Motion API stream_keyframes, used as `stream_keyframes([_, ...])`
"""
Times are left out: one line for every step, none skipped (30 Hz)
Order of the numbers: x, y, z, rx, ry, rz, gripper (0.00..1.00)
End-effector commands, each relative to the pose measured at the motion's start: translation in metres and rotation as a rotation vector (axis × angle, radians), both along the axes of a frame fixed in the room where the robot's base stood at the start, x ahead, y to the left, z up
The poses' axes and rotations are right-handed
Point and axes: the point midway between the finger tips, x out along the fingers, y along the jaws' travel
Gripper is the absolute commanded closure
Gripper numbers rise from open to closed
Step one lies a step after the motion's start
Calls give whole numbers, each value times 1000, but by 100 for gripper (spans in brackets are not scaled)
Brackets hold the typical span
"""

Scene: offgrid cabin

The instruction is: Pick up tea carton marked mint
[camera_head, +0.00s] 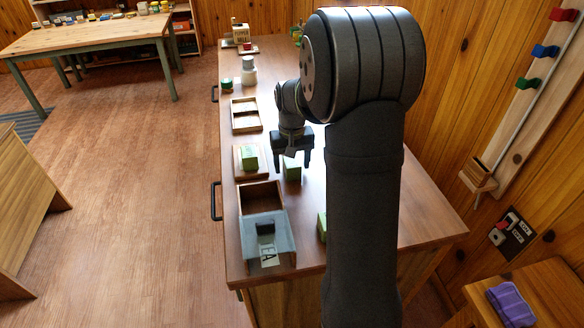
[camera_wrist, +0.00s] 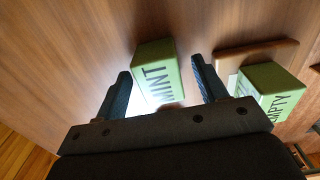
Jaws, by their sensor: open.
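The green tea carton marked MINT (camera_wrist: 155,73) stands on the wooden counter; in the head view it is a small green block (camera_head: 292,173) just below my gripper (camera_head: 292,160). In the wrist view my gripper (camera_wrist: 161,68) is open, with one finger to each side of the carton in the picture. The carton's near end lies between the fingers in that view; I cannot tell whether either finger touches it. Nothing is held. A second green carton marked EMPTY (camera_wrist: 268,88) sits on a small wooden board (camera_wrist: 228,65), to the right; it shows in the head view too (camera_head: 249,158).
Another green carton (camera_head: 322,226) is partly hidden by my arm. An open wooden box (camera_head: 262,188) and a grey-blue stand with a TEA label (camera_head: 250,228) are at the counter's near left. A divided wooden tray (camera_head: 245,128) and jars (camera_head: 248,77) stand farther back.

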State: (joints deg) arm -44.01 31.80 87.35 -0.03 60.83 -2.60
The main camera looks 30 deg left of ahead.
Motion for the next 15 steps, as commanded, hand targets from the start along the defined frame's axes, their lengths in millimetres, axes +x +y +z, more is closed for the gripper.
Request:
stream_keyframes([0,0,0,0,0,0,35])
stream_keyframes([0,0,0,0,0,0,35])
stream_keyframes([0,0,0,0,0,0,35])
stream_keyframes([0,0,0,0,0,0,35])
stream_keyframes([0,0,0,0,0,0,36])
stream_keyframes([0,0,0,0,0,0,44])
stream_keyframes([0,0,0,0,0,0,50])
stream_keyframes([0,0,0,0,0,0,56])
stream_keyframes([0,0,0,0,0,0,64])
stream_keyframes([0,0,0,0,0,0,70])
stream_keyframes([0,0,0,0,0,0,76])
stream_keyframes([0,0,0,0,0,0,83])
stream_keyframes([0,0,1,0,0,0,83])
stream_keyframes([0,0,1,0,0,0,83])
stream_keyframes([0,0,1,0,0,0,83])
